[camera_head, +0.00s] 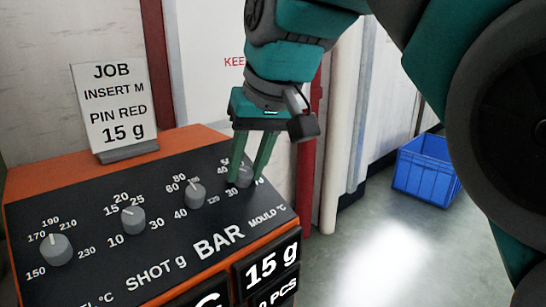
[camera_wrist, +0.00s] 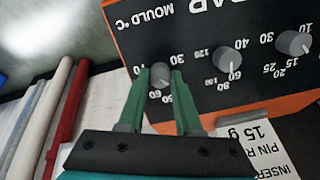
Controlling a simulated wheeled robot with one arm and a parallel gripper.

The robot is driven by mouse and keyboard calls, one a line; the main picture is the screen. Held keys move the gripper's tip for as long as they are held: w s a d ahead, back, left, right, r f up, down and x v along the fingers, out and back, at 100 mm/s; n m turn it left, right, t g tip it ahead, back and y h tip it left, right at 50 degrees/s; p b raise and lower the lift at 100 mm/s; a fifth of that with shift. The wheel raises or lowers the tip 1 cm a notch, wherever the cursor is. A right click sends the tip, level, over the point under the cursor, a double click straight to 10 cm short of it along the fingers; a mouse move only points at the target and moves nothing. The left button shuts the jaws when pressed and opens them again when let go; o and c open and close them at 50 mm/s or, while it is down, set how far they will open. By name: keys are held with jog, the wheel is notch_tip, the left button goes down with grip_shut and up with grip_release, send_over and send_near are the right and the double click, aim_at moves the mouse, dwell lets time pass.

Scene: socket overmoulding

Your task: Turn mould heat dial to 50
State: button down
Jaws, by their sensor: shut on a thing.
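The mould heat dial (camera_head: 244,178) is the grey knob at the right end of the sloping black panel, by the word MOULD °C. It also shows in the wrist view (camera_wrist: 159,77), upside down. My gripper (camera_head: 247,180) reaches down from above, its two green fingers on either side of this knob. In the wrist view my gripper (camera_wrist: 159,75) is shut on the dial. The marks 30, 60 and 70 show around it there. The fingers hide part of the scale, and I cannot read where the dial points.
The BAR dial (camera_head: 195,194), the SHOT g dial (camera_head: 133,221) and another dial (camera_head: 56,249) sit to the left on the panel. A job card (camera_head: 112,108) stands behind, reading INSERT M, PIN RED, 15 g. A blue crate (camera_head: 424,167) is on the floor at right.

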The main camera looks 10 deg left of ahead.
jog(key=m, duration=0.3)
jog(key=shift+m+p, duration=0.35)
jog(key=shift+m, duration=0.05)
jog(key=m, duration=0.4)
jog(key=shift+m, duration=0.3)
jog(key=c, duration=0.6)
grip_release()
